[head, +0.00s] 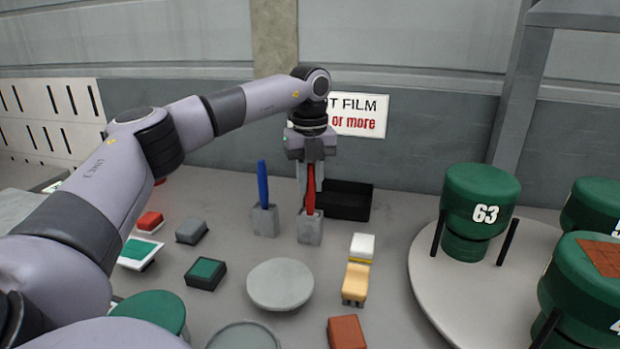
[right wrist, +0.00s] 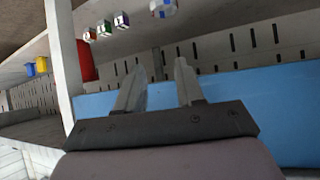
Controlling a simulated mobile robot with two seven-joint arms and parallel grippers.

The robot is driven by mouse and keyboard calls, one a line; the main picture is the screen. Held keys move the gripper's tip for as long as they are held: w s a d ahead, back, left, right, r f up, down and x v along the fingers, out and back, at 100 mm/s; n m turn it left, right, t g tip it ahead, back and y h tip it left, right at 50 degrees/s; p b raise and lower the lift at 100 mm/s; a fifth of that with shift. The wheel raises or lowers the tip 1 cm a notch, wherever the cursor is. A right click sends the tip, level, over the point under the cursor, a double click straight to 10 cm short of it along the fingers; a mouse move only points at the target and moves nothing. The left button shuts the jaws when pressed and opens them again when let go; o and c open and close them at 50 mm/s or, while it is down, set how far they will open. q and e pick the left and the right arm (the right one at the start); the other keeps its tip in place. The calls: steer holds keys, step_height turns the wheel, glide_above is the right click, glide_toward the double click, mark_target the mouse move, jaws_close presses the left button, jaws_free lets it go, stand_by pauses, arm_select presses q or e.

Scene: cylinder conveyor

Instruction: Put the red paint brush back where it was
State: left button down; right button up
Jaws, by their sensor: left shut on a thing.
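The red paint brush (head: 310,197) stands upright in the head view, its lower end at or in a small grey holder (head: 310,228). I cannot tell how deep it sits. My left gripper (head: 311,186) reaches down from above and is shut on the brush. A blue brush (head: 263,183) stands upright in a second grey holder (head: 265,221) just to the left. My right gripper (right wrist: 160,80) shows in the right wrist view, its two fingers apart with nothing between them.
Green cylinders stand on a round plate (head: 440,290) at the right.

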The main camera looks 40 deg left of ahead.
mark_target(312, 165)
arm_select(q)
steer(key=shift+f, duration=0.25)
steer(key=c, duration=1)
jaws_free()
steer(key=shift+f+b, duration=0.25)
steer(key=shift+b, duration=0.4)
steer(key=r, duration=0.7)
steer(key=shift+d+r, duration=0.25)
steer(key=shift+d, duration=0.05)
steer(key=shift+s, duration=0.1)
